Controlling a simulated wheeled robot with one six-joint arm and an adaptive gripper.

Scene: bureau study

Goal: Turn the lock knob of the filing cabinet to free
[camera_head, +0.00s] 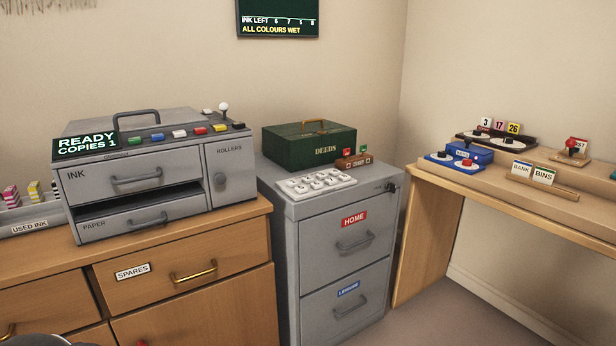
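The grey filing cabinet (322,222) stands in the middle, between the wooden bureau and the desk. It has two drawers, the upper labelled HOME in red and the lower with a blue label. Both drawers look shut. A small dark lock knob (391,187) sits at the cabinet's upper right corner, beside a small dark mark or label. The knob is too small to tell which way it points.
A keypad (316,183), a green DEEDS box (309,144) and a small rack (354,161) stand on the cabinet. The grey copier (150,166) is on the bureau (75,262) at left. The desk (430,180) stands close on the right. Some floor shows between cabinet and desk.

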